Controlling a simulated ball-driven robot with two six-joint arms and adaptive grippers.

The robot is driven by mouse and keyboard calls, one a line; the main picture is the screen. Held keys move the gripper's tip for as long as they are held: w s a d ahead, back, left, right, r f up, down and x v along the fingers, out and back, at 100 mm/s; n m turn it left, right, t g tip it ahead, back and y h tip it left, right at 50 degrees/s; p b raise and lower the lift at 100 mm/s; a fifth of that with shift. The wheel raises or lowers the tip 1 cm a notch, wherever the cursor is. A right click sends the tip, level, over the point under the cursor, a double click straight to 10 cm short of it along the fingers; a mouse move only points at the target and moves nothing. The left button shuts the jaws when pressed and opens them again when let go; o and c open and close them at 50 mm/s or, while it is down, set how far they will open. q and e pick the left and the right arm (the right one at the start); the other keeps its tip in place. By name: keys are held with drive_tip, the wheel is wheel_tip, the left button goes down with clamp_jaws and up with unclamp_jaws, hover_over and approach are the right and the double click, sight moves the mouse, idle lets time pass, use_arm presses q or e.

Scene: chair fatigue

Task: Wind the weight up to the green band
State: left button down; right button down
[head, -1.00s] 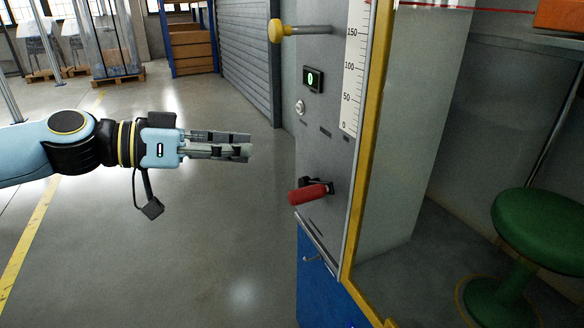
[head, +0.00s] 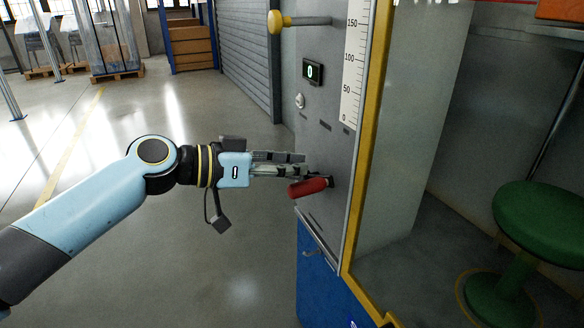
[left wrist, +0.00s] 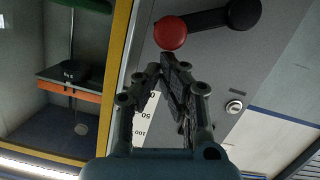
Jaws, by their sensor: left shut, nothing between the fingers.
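A red crank handle (head: 308,187) sticks out of the grey machine panel (head: 318,150). In the left wrist view the handle's red end (left wrist: 170,33) shows at the top, on a black crank arm (left wrist: 222,18). My left gripper (head: 303,165) is shut and empty. Its fingertips lie just above and behind the handle in the head view; in the left wrist view they (left wrist: 168,66) are just below the red end. I cannot tell whether they touch it. A white scale (head: 355,60) and a small display (head: 313,72) are on the panel. No weight or green band shows. My right gripper is out of view.
A yellow-edged frame (head: 367,150) and a glass-sided cabin with a green stool (head: 540,218) stand to the right. A yellow knob on a rod (head: 276,22) juts out above. A blue lower cabinet (head: 318,285) is below.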

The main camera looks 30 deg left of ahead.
use_arm(q)
drive_tip(key=shift+f, duration=0.1)
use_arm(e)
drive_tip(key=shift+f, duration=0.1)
use_arm(q)
drive_tip(key=shift+s+d+f+m+b, duration=0.25)
drive_tip(key=shift+m+b, duration=0.05)
drive_tip(key=shift+b, duration=0.3)
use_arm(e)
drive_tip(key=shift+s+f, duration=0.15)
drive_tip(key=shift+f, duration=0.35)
use_arm(q)
drive_tip(key=shift+f, duration=0.1)
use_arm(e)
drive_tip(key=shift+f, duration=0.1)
